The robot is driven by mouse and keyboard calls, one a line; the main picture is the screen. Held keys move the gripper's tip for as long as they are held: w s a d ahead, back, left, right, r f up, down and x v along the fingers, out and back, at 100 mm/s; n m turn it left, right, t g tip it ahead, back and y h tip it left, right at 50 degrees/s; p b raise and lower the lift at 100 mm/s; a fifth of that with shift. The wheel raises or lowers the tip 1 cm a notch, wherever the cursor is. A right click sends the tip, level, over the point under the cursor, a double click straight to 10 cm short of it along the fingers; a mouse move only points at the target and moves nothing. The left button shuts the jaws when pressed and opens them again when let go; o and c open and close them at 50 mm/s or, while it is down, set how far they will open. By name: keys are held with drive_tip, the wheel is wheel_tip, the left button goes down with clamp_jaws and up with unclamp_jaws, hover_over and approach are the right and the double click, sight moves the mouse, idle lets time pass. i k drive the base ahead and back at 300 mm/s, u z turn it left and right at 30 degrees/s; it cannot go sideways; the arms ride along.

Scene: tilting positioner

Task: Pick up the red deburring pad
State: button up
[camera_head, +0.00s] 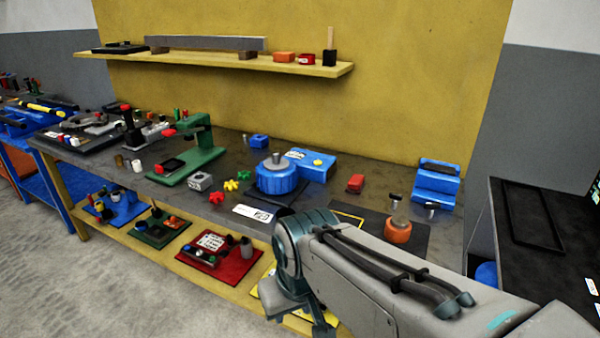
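A small red block (356,183), which looks like the red deburring pad, lies on the dark bench top right of the blue round positioner (277,178). Its surface detail is too small to make out. Another red item (307,59) with a pale mark sits on the shelf, beside an orange block (284,57). My arm reaches in from the lower right and bends down in front of the bench. My gripper's fingers do not show. The arm is well apart from the red block and hides part of the bench front.
A blue box (318,167) stands left of the red block, and a blue stepped stand (436,184) to its right. A dark mat (370,217) with an orange-based tool (398,230) lies in front. A green press (196,140) stands farther left. Trays fill the lower shelf.

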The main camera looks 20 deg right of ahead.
sight(356, 182)
drive_tip(key=i, duration=1.4)
drive_tip(key=z, duration=0.65)
